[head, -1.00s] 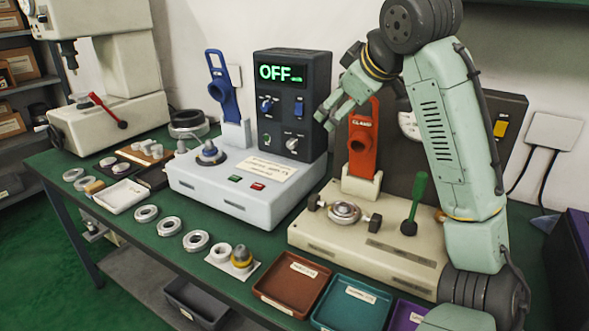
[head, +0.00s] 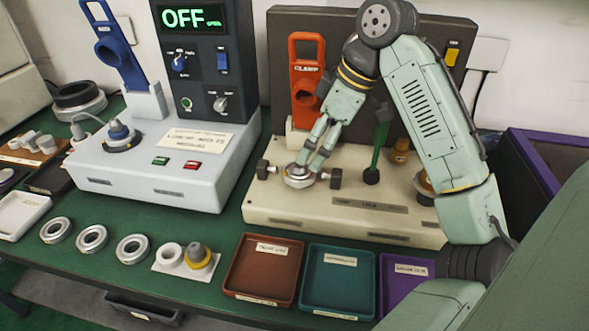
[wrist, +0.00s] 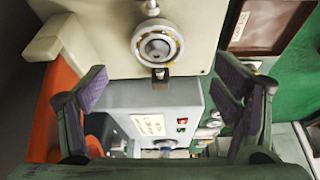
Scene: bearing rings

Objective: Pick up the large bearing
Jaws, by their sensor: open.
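A bearing with a metal ring and yellowish balls (wrist: 138,45) sits on the cream clamp fixture (head: 385,224), between two dark side knobs. In the head view the bearing (head: 294,182) is partly covered by my fingers. My gripper (head: 311,163) is open and tilted downward, with its tips over or just beside the bearing; contact cannot be told. In the wrist view my gripper (wrist: 161,83) has its two fingers spread wide, nothing between them, and the bearing shows beyond them at the top centre.
Several loose rings (head: 92,238) lie along the table front. Brown (head: 236,285), teal (head: 310,290) and purple (head: 389,290) trays stand in front of the fixture. A green-handled lever (head: 382,140) and orange clamp (head: 292,95) rise close to my gripper. The heater unit (head: 150,188) reads OFF.

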